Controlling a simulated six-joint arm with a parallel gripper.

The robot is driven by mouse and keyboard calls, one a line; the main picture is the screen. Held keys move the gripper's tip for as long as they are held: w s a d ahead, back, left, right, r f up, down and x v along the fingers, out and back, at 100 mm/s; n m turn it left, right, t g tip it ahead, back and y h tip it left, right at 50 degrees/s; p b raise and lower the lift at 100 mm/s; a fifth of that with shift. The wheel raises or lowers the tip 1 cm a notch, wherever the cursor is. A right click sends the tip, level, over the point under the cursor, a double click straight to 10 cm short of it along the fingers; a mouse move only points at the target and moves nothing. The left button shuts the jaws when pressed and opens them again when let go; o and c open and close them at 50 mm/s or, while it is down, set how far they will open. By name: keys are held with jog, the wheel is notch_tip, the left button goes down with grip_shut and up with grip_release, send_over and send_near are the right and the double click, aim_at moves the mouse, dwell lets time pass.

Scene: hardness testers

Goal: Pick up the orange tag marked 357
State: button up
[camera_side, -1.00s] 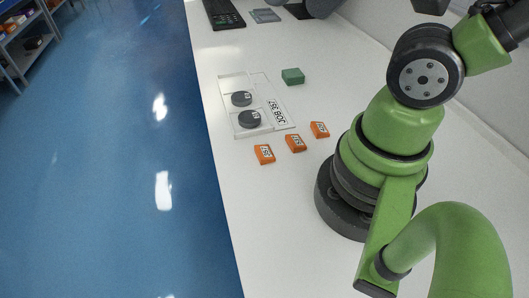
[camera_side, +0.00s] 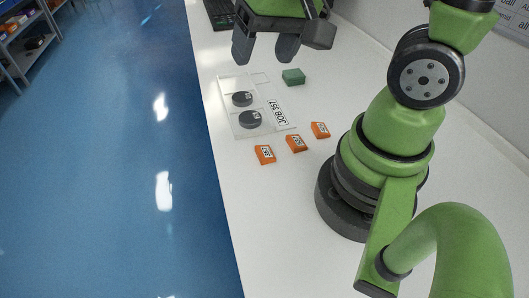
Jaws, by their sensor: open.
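Three orange tags lie in a slanting row on the white bench: a left one (camera_side: 265,154), a middle one (camera_side: 296,143) and a right one (camera_side: 320,129). Each has a white label, but the print is too small for me to tell which is marked 357. My gripper (camera_side: 264,56) is at the top of the view, with its two dark fingers apart and nothing between them. It is above the bench, up the picture from the tags and touching none of them.
A clear tray (camera_side: 234,117) holds two dark round pieces (camera_side: 242,98) (camera_side: 250,119) and a "JOB" label (camera_side: 278,112) with a number hard to read. A green block (camera_side: 293,76) lies beside it. A dark keyboard (camera_side: 218,14) is at the back. Bare bench lies below the tags.

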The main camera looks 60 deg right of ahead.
aim_at(268, 156)
jog(key=shift+s+d+f+m+g+h, duration=0.25)
jog(key=shift+f+g, duration=0.4)
jog(key=shift+f, duration=3.15)
jog(key=shift+w+f+m+g+y, duration=0.15)
jog(key=shift+f+m+g, duration=0.35)
jog(key=shift+f, duration=3.25)
jog(key=shift+s+d+f+m+g+h, duration=0.15)
jog(key=shift+f+g, duration=0.6)
jog(key=shift+f, duration=3.05)
jog(key=shift+w, duration=0.1)
jog(key=shift+c, duration=0.2)
jog(key=c, duration=1)
